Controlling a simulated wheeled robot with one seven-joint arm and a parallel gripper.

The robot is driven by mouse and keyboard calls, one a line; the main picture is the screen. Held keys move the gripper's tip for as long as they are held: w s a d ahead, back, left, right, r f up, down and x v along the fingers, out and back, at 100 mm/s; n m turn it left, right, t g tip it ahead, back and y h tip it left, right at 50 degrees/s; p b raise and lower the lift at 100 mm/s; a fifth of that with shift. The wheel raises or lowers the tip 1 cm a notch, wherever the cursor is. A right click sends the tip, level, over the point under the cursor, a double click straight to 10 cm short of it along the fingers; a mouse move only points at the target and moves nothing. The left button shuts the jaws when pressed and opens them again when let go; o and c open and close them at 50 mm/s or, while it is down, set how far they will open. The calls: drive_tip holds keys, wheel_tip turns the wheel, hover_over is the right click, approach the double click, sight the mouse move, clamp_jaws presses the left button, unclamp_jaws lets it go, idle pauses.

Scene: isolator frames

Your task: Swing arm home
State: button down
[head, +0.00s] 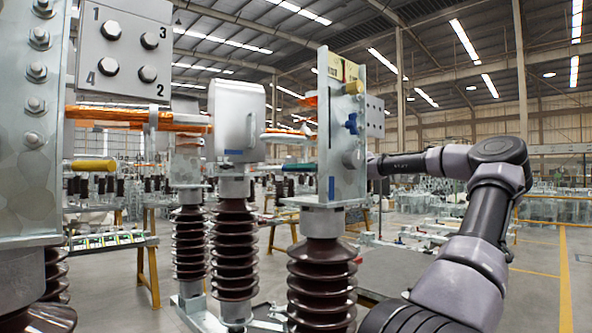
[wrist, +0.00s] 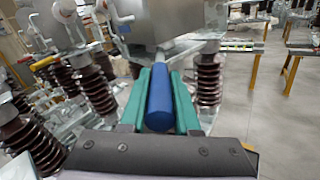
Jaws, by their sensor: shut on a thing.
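In the wrist view, my gripper (wrist: 160,70) has its two green fingers closed on either side of a blue cylindrical handle (wrist: 160,108). The handle points toward the camera, and a grey metal housing (wrist: 165,30) lies beyond it. In the head view, my arm reaches in from the right and passes behind an upright metal plate (head: 328,120) on a brown ribbed insulator (head: 321,285). A green finger of my gripper (head: 299,167) shows just left of that plate; the blue handle's joint to its arm is not clear.
Several brown insulators (head: 234,255) carry metal housings and copper bars (head: 140,117). A large plate with numbered bolts (head: 125,50) and a yellow handle (head: 92,164) stand close at left. Open floor (head: 530,285) lies at right.

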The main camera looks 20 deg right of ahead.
idle(0.3)
drive_tip(key=s+a+m+t+h, duration=0.1)
drive_tip(key=s+a, duration=0.1)
drive_tip(key=s+a+m+t+h, duration=0.1)
drive_tip(key=s+m+t+h, duration=0.1)
drive_tip(key=shift+s+a+t, duration=0.2)
drive_tip(key=shift+a+t, duration=0.1)
drive_tip(key=shift+a, duration=0.05)
drive_tip(key=c, duration=0.7)
unclamp_jaws()
drive_tip(key=shift+o, duration=0.2)
drive_tip(key=v, duration=1.1)
